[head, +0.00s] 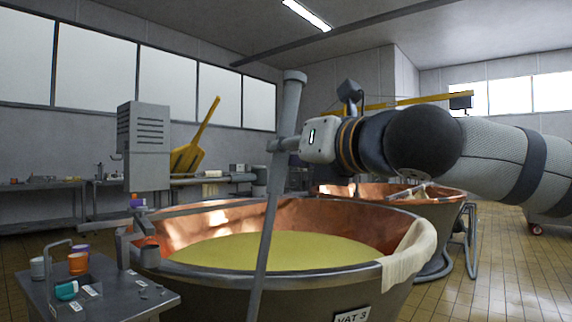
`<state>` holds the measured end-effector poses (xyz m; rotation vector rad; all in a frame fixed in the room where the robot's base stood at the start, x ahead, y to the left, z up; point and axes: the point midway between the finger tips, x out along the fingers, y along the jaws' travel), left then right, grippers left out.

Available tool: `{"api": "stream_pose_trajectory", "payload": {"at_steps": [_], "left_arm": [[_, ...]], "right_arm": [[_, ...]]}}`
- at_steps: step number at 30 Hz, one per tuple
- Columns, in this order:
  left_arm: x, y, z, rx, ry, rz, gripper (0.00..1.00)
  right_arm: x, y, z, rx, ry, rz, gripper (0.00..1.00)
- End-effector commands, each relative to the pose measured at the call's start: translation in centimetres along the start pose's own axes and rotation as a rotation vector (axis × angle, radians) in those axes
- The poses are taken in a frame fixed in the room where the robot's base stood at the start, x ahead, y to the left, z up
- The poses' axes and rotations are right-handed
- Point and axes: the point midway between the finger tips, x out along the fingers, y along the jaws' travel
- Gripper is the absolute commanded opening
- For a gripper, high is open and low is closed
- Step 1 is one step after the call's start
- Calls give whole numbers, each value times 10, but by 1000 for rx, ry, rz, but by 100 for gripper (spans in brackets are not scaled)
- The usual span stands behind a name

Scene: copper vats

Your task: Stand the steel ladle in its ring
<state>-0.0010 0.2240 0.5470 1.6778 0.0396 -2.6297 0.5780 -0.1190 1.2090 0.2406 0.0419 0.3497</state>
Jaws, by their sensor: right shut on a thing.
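A long grey steel shaft, which I take for the ladle (268,225), stands nearly upright in the middle of the head view, its top leaning slightly right. Its thicker capped upper end rises above my right gripper (284,146). The lower end runs out of the frame at the bottom, and no bowl shows. The shaft passes in front of the copper vat marked VAT 3 (352,317). I cannot make out the ring for certain. My left gripper is not in view.
The vat holds yellow liquid (215,254), and a pale cloth (411,258) hangs over its right rim. A small steel table (120,291) with cups stands at lower left. A second copper vat (445,207) stands behind at right. Tiled floor (520,265) is clear at far right.

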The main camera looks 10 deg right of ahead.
Motion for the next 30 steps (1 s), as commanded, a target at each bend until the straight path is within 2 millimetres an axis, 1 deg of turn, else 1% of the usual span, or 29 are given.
{"api": "stream_pose_trajectory", "payload": {"at_steps": [1, 6, 18, 26, 30], "left_arm": [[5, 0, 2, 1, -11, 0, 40], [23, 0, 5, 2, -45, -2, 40], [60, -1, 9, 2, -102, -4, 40], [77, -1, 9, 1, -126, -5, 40], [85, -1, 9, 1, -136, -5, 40]], "right_arm": [[2, -4, -7, 2, 4, -1, 0], [3, -14, -27, 3, 6, -3, 0], [2, -34, -68, 1, 5, 0, 0], [2, -52, -88, 2, 2, 0, 0], [2, -55, -99, 1, 2, 1, 0]]}}
